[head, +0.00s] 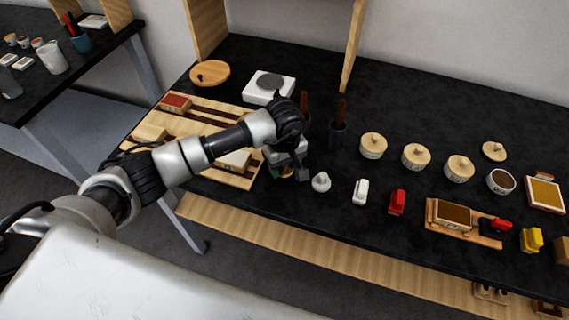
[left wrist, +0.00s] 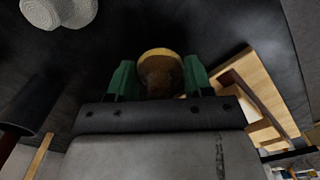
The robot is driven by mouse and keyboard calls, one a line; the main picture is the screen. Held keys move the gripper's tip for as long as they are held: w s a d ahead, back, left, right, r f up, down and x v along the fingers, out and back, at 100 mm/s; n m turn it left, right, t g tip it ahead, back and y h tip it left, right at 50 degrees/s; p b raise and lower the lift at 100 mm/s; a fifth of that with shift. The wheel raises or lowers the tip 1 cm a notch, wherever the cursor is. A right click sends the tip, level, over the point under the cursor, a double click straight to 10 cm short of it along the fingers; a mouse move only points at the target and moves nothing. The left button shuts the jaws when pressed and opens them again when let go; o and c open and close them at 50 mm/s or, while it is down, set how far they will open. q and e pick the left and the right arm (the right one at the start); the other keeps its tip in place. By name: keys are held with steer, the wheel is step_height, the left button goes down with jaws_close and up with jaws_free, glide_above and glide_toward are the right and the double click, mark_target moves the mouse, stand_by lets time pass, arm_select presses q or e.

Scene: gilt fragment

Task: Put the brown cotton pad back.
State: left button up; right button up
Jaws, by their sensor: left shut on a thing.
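My left gripper (head: 287,171) points down at the table beside the right edge of the wooden rack. In the left wrist view its green fingers are shut on a rounded brown thing with a tan rim, which looks like the brown cotton pad (left wrist: 159,76). The gripper mostly hides the pad in the head view, and I cannot tell whether it touches the table. A pale grey-white cotton pad (head: 321,182) stands just right of the gripper; it also shows at the upper left of the left wrist view (left wrist: 60,12). My right gripper is not in view.
The slatted wooden rack (head: 207,118) holds several small boxes. A dark cup (head: 337,135) with brown handles stands behind the gripper. White (head: 360,191) and red (head: 398,201) pieces, lidded jars (head: 416,156) and an open brown-filled jar (head: 501,181) stand to the right.

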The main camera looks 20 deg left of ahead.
arm_select(q)
steer(key=shift+f, duration=0.7)
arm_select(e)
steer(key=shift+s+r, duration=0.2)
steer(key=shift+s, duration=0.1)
arm_select(q)
steer(key=shift+f, duration=0.2)
steer(key=o, duration=0.8)
steer(key=shift+r, duration=0.1)
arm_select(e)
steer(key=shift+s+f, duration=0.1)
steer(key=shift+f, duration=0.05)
